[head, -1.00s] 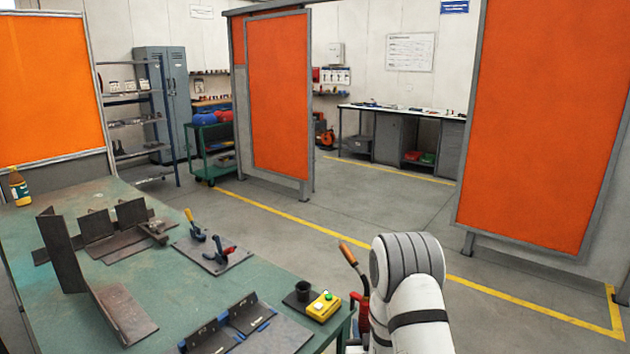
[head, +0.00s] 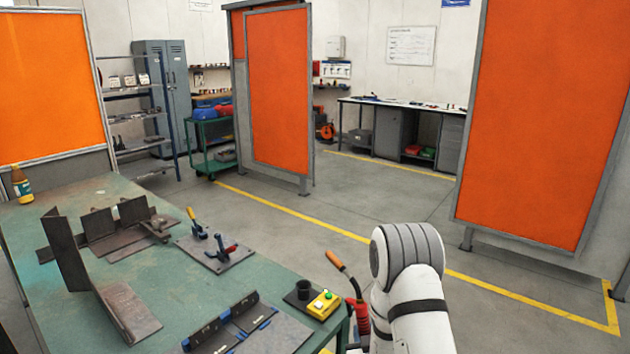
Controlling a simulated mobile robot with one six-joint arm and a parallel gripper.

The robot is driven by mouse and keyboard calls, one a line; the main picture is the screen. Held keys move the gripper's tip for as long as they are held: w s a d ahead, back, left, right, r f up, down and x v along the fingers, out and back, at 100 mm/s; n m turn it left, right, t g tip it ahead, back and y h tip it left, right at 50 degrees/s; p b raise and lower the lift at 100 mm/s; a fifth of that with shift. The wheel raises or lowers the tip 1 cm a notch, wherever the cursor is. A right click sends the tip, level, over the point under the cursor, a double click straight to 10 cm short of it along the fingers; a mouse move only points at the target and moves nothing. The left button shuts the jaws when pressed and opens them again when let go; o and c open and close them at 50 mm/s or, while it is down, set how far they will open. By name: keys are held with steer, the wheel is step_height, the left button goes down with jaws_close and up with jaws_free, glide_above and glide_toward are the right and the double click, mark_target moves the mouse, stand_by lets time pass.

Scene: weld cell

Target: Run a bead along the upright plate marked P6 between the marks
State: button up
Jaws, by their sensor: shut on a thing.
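Several dark steel upright plates stand on the green table (head: 185,285). A tall one (head: 65,255) is at the left beside a flat plate (head: 128,312). Two shorter ones (head: 97,224) (head: 133,210) stand behind it. Two low angled ones (head: 205,334) (head: 242,309) with blue edging are at the front. I cannot read P6 or make out its marks. A torch (head: 357,316) with a red grip, dark neck and orange end rises beyond the table's right edge, tilted left. My gripper (head: 357,346) is shut on it at the bottom edge, mostly hidden by my white arm.
A clamp board (head: 215,255) lies mid-table, a bottle (head: 21,185) at the far left. Orange screens (head: 278,95) (head: 535,120) stand behind. The floor between is clear.

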steer(key=s+a+r+n+g+h+p, duration=0.1)
steer(key=s+a+r+n+g+p, duration=0.15)
steer(key=r+p, duration=0.5)
steer(key=n+g+h+p, duration=0.4)
steer(key=n+g+p, duration=0.15)
steer(key=p, duration=0.25)
glide_toward(348, 312)
step_height(348, 312, down, 7)
steer(key=w+a+b, duration=0.2)
steer(key=a, duration=0.1)
steer(key=shift+r+g, duration=0.2)
steer(key=shift+g, duration=0.1)
steer(key=shift+w+a+p, duration=0.1)
steer(key=shift+w+p, duration=0.05)
steer(key=shift+p, duration=0.15)
stand_by(0.9)
steer(key=shift+p, duration=0.7)
stand_by(0.5)
